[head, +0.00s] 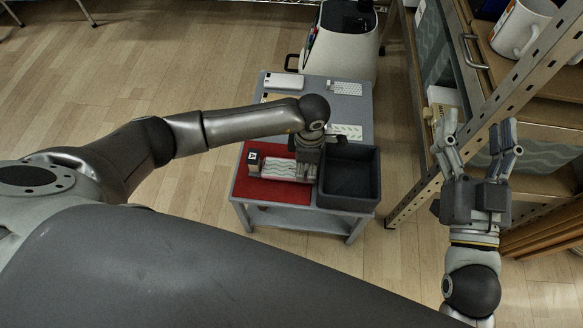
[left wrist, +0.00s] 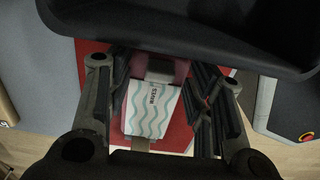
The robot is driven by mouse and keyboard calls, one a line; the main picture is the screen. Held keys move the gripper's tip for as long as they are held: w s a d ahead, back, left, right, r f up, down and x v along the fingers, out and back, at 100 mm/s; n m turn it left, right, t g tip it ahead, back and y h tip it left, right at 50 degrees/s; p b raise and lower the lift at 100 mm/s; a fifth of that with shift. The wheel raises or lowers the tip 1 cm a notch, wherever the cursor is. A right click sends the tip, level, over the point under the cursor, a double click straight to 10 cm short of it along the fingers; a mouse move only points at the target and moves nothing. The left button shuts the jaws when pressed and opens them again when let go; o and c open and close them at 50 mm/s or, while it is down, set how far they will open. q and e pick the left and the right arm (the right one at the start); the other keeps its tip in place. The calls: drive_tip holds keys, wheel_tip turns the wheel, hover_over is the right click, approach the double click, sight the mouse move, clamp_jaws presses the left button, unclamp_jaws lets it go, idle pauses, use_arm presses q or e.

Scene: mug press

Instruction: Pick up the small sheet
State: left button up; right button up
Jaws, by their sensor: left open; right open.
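The small sheet (head: 277,169) is white with teal wavy lines and lies over the red mat (head: 262,191) on the small grey table. In the left wrist view the sheet (left wrist: 150,112) shows its waves and a printed word. My left gripper (head: 307,172) points down at the sheet's right end, and its fingertips are partly hidden in the head view. In the left wrist view its open fingers (left wrist: 160,95) stand on either side of the sheet; I cannot tell whether they touch it. My right gripper (head: 478,137) is open and empty, off to the right near the shelf.
A dark open bin (head: 348,180) stands right beside my left gripper; its wall (left wrist: 180,50) crosses the top of the left wrist view. A marked block (head: 254,160) is left of the sheet. A metal shelf post (head: 450,150) rises near my right gripper.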

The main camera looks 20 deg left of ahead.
use_arm(q)
drive_tip(key=shift+c, duration=0.5)
drive_tip(key=c, duration=0.7)
